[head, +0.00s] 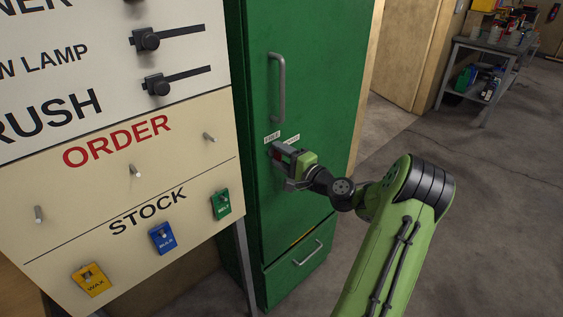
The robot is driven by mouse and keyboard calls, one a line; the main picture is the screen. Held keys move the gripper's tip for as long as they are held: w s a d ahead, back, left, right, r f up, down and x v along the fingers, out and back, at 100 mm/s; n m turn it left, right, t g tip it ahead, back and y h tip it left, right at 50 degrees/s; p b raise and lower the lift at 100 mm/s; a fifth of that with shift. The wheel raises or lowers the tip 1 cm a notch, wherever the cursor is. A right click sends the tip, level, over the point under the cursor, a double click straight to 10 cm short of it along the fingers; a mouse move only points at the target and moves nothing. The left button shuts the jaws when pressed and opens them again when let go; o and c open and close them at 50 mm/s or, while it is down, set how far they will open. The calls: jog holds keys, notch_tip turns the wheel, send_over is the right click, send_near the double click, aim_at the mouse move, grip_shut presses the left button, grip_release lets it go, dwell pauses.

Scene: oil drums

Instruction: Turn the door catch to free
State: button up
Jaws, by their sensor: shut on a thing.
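The green cabinet door (316,90) stands upright and looks closed, with a grey vertical handle (279,88) on its upper left part. Below the handle are two small white labels; the left label (272,136) seems to read FREE, and the right label (292,139) is too small to read surely. My gripper (277,153) is at the door just under these labels, shut on the door catch. The gripper's body hides the catch, so I cannot tell which way it points.
A cream board (120,215) with pegs and yellow, blue and green tags stands close at left, its post (244,268) beside the cabinet. A lower drawer (299,262) is under the door. Open floor (470,180) lies right, with a cluttered workbench (490,45) behind.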

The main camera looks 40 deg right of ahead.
jog(key=shift+n, duration=0.5)
jog(key=o, duration=1.1)
jog(key=shift+c, duration=0.2)
jog(key=shift+s, duration=0.1)
jog(key=s, duration=1.5)
jog(key=shift+s+d, duration=0.2)
jog(key=shift+s, duration=0.1)
